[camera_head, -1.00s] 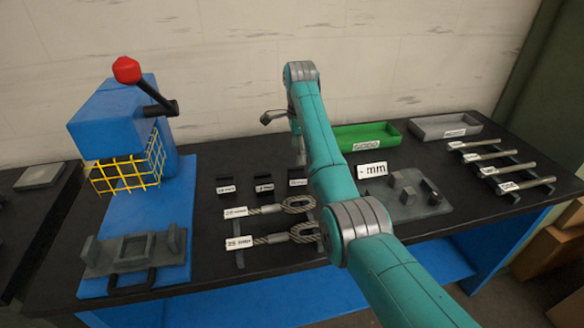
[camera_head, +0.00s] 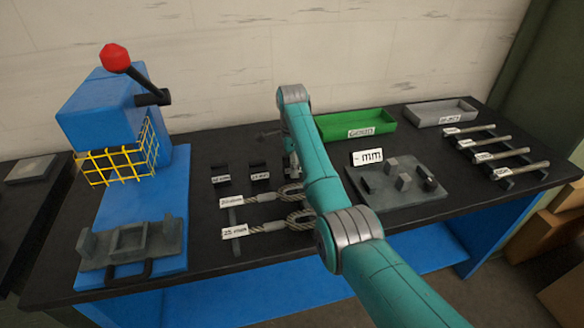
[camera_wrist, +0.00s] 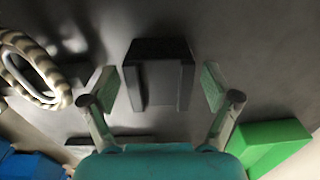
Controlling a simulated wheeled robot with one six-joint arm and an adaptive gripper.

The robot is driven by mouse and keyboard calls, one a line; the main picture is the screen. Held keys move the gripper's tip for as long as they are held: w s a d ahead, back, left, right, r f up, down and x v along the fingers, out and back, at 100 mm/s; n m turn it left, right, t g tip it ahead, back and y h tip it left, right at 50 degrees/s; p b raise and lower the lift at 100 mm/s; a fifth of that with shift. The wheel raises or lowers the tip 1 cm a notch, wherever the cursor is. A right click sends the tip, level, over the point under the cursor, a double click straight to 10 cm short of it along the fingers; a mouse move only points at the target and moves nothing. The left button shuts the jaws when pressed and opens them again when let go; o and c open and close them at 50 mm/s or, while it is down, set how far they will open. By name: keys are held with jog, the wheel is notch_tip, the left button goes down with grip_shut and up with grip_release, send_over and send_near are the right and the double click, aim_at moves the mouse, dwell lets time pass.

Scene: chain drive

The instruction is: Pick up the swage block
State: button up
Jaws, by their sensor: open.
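In the wrist view, a black swage block (camera_wrist: 158,76) with a channel-like front face stands on the dark bench between the fingers of my gripper (camera_wrist: 160,90). The fingers are open, one on each side, with gaps to the block. In the head view, two black blocks with white labels, a left one (camera_head: 220,176) and a right one (camera_head: 259,174), stand in a row left of my arm. My gripper (camera_head: 292,166) is at the right end of this row, mostly hidden by my arm. The block at it is hidden there.
Two looped wire ropes (camera_head: 262,226) lie just in front. A blue press (camera_head: 105,110) with a yellow guard stands left. A grey plate with posts (camera_head: 385,197), a green tray (camera_head: 340,131), a grey tray (camera_head: 428,120) and several metal rods (camera_head: 505,155) are right.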

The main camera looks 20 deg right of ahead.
jog(key=shift+f, duration=0.45)
grip_shut()
jog(key=shift+r, duration=0.1)
notch_tip(320, 180, up, 10)
jog(key=shift+r, duration=0.1)
dwell(0.4)
